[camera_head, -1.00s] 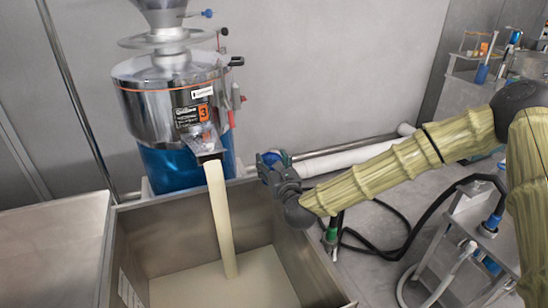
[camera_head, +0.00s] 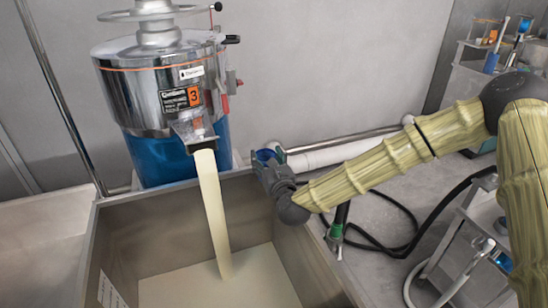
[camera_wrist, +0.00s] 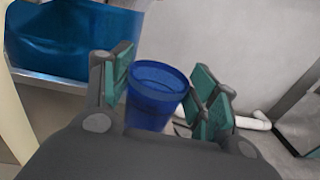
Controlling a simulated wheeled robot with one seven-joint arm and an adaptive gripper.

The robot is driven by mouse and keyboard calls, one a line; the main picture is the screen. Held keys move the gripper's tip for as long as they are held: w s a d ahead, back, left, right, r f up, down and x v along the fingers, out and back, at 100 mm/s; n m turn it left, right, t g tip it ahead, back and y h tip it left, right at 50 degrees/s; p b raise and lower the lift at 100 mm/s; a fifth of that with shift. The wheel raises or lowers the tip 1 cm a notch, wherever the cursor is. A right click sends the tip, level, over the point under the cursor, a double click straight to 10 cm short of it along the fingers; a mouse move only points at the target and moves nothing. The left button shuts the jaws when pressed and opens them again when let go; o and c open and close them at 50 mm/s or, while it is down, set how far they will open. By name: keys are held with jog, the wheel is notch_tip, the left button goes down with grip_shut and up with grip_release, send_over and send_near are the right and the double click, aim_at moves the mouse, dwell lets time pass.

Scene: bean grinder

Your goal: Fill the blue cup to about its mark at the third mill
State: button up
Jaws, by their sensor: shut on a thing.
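The third mill (camera_head: 160,90) is a chrome drum with an orange "3" label and a blue base, at the upper left in the head view. A cream stream (camera_head: 213,210) runs from its spout (camera_head: 197,135) into the metal bin below. My gripper (camera_head: 269,163) is right of the stream, over the bin's back right edge. It is shut on the blue cup (camera_wrist: 155,95), which stands roughly upright between the green finger pads in the wrist view. The cup (camera_head: 266,154) is apart from the stream. I see no cream in the cup; its bottom and its mark are hidden or not visible.
The metal bin (camera_head: 125,235) has a pale liquid-like layer (camera_head: 215,290) on its floor. A white pipe (camera_head: 345,152) runs along the wall behind my gripper. Black hoses and a metal stand are at the right. A flat metal surface (camera_head: 40,240) lies at the left.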

jog(key=s+a+p, duration=0.2)
jog(key=s+a, duration=0.1)
jog(key=a, duration=0.6)
jog(key=shift+s, duration=0.4)
dwell(0.4)
jog(key=s+a+b, duration=0.1)
jog(key=s+a, duration=0.2)
jog(key=a, duration=0.4)
jog(key=shift+s+a+b, duration=0.3)
jog(key=shift+a+b, duration=0.1)
dwell(0.4)
jog(key=shift+d, duration=0.1)
dwell(2.7)
jog(key=w+d+b, duration=0.1)
jog(key=w+d, duration=0.2)
jog(key=d, duration=0.4)
jog(key=shift+w+d+b, duration=0.3)
jog(key=shift+d+b, duration=0.05)
jog(key=shift+d, duration=0.1)
dwell(0.4)
